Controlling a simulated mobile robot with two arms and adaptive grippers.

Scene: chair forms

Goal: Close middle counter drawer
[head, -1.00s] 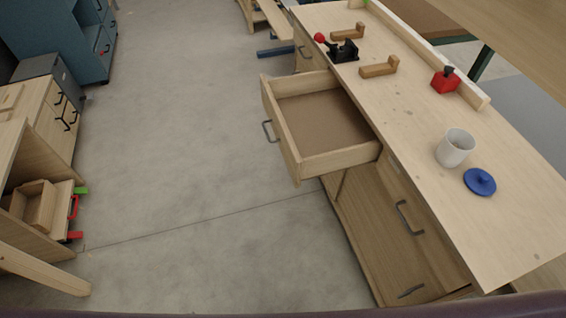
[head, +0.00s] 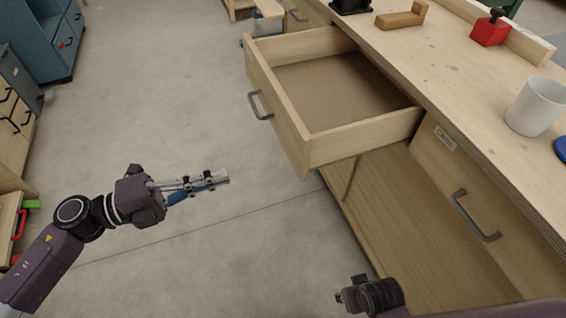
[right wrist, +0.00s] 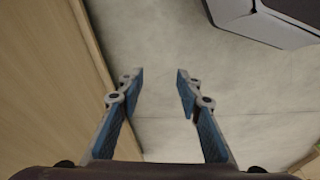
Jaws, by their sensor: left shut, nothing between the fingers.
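The middle counter drawer (head: 285,108) is pulled well out of the wooden counter (head: 440,75). It is empty, and its dark handle (head: 260,104) is on the front face. My left gripper (head: 222,177) is shut and empty, in front of the drawer and below its handle, apart from it. My right arm shows at the bottom of the head view, beside the counter, with its fingers hidden there. In the right wrist view my right gripper (right wrist: 160,75) is open with nothing between its fingers, above the floor.
A white cup (head: 538,106), a red block (head: 490,31) and a wooden bracket (head: 401,15) are on the countertop. A closed drawer with a handle (head: 476,216) is at the right. Blue and wooden cabinets stand at the far left. The floor (head: 165,100) between is clear.

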